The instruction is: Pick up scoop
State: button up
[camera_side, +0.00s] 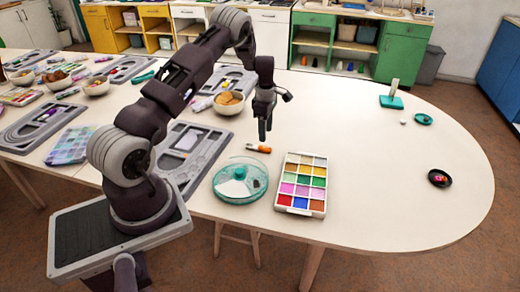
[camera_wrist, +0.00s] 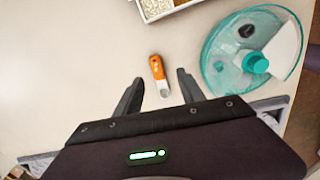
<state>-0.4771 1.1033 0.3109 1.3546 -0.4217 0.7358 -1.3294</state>
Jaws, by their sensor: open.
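The scoop (camera_wrist: 158,72) is small, with an orange handle and a pale, whitish end. My gripper (camera_wrist: 158,85) is open and empty, with one finger on either side of the scoop's pale end in the wrist view. In the side view my gripper (camera_side: 263,138) points down just behind the scoop, above the table. I cannot tell the exact height of the fingertips.
A sectioned bead tray (camera_side: 302,183) stands right of the scoop. A round clear teal bowl (camera_side: 240,181) with a white piece inside is in front. Grey bead boards (camera_side: 188,152) and a bowl (camera_side: 229,103) lie left. A small black dish (camera_side: 439,179) sits far right; the table between is mostly clear.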

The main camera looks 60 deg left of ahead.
aim_at(266, 148)
jog(key=f, duration=0.7)
jog(key=shift+w+a+f, duration=0.25)
jog(key=shift+a+f, duration=0.1)
jog(key=shift+f, duration=0.05)
grip_shut()
